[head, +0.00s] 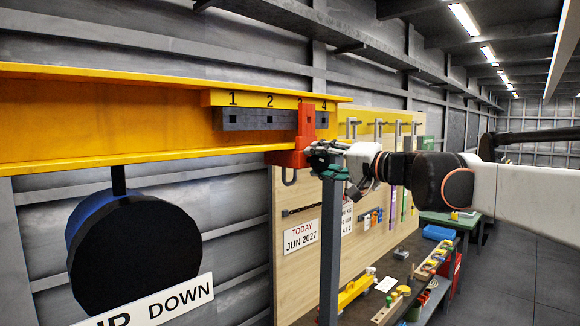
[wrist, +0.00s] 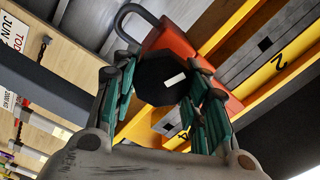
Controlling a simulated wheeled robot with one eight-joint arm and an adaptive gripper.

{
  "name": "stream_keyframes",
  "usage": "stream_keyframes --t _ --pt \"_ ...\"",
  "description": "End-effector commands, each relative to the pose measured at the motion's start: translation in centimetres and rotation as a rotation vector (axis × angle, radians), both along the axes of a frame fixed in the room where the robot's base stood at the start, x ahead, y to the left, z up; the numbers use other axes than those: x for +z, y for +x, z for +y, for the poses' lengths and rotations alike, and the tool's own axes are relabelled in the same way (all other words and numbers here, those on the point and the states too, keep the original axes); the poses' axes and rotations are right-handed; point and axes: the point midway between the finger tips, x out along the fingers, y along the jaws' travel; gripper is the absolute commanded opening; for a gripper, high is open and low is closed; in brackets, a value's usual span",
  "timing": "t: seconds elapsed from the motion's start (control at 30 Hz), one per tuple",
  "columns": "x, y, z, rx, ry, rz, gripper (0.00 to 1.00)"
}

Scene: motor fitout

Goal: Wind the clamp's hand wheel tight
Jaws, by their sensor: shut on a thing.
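The red clamp (head: 301,140) sits on the yellow beam near the mark 3, with a hook under it. It also shows in the wrist view (wrist: 185,42). The dark hand wheel (wrist: 160,78) with a white mark faces the wrist camera, in front of the red clamp body. My gripper (head: 318,158) reaches in from the right at the clamp; the wheel is hidden behind it in the head view. In the wrist view, its teal-padded fingers (wrist: 160,95) stand on both sides of the wheel and are shut on it.
The yellow beam (head: 100,118) carries numbers 1 to 4. A large dark drum (head: 130,255) hangs below it at left, near an UP/DOWN sign (head: 165,303). A grey post (head: 330,245) stands below my gripper. A pegboard (head: 300,265) and a cluttered bench (head: 415,262) lie behind.

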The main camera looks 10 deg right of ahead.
Motion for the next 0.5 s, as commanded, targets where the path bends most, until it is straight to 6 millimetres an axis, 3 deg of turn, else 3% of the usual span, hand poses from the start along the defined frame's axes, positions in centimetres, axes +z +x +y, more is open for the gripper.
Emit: stream_keyframes --t 0.5 --pt "-0.41 0.02 -0.1 -0.001 0.397 0.288 0.17"
